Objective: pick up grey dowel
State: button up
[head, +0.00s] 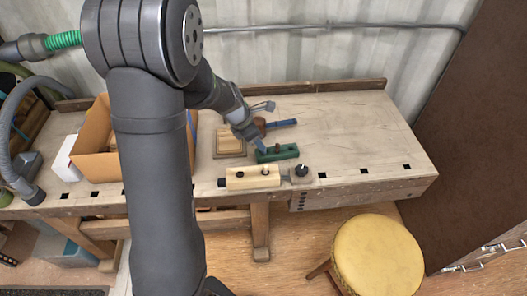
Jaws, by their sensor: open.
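My gripper (259,144) reaches down from the upper left, with its tips close to the left end of a green block (288,153) on the workbench. It is open; I cannot see anything between its jaws, and the tips are small in this view. The green block has a small dark peg or hole near its middle. I cannot tell which of these small pieces, if any, is the grey dowel.
A blue-handled tool (284,123) and a brown round object (259,123) lie behind the green block. A small block with a black knob (301,171) stands right. Stacked wood (230,141) and a cardboard box (98,165) are left. The bench's right side (365,130) is clear.

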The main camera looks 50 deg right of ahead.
aim_at(264, 152)
jog(key=shift+x, duration=2.65)
grip_shut()
